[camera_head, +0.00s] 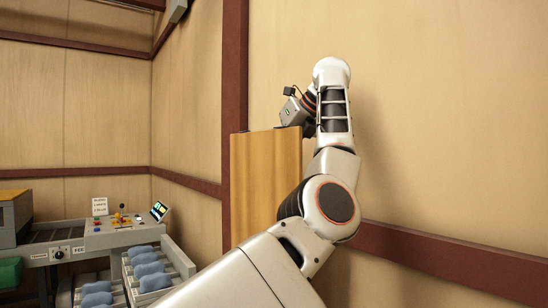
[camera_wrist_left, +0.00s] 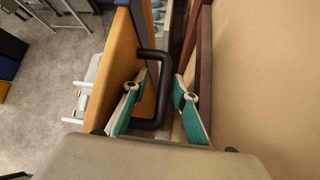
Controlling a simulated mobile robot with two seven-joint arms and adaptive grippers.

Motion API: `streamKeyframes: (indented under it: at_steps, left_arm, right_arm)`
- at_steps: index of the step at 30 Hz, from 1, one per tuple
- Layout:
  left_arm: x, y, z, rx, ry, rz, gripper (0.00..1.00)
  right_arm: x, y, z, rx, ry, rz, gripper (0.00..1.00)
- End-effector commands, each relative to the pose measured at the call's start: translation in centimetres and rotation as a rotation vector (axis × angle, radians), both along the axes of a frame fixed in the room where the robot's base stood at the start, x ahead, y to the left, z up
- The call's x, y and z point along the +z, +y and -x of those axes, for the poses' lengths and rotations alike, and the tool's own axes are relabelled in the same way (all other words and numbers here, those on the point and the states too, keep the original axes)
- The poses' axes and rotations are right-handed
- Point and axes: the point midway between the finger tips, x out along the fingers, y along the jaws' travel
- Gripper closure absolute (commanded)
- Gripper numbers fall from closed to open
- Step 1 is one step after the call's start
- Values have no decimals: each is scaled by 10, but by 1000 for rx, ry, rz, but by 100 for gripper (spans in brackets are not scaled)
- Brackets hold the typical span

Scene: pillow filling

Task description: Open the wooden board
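The wooden board (camera_head: 265,180) is an upright yellow-brown panel beside the dark red post in the head view. It also shows edge-on in the left wrist view (camera_wrist_left: 123,55), with a black U-shaped handle (camera_wrist_left: 166,75) on its right face. My left gripper (camera_wrist_left: 158,88) is open, its green-padded fingers on either side of the handle's bar. A gap shows between the bar and the right finger; whether the left finger touches the handle or board I cannot tell. In the head view my arm's end is at the board's top right, fingers hidden. My right gripper is not in view.
A grey machine (camera_head: 80,235) with a control panel stands at the left. Beside it a tray (camera_head: 172,262) holds several blue-grey pillow-like pieces. A beige wall (camera_head: 450,130) with a dark red rail (camera_head: 450,255) is close on the right.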

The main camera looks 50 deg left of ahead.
Motion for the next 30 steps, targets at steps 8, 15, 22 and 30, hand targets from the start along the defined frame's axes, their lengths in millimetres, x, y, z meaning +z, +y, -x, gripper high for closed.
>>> streamKeyframes:
  at_steps: [8, 15, 22, 30]
  left_arm:
    - [5, -3, 1, -1, -2, -3, 72]
    - [28, -25, -2, -3, -1, -2, 72]
    - [44, -42, -4, -1, 2, -2, 72]
    - [52, -51, -5, 1, 1, -1, 72]
  right_arm:
    - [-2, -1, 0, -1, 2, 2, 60]
    - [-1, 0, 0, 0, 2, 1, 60]
    - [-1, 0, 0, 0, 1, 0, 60]
    - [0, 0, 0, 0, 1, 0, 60]
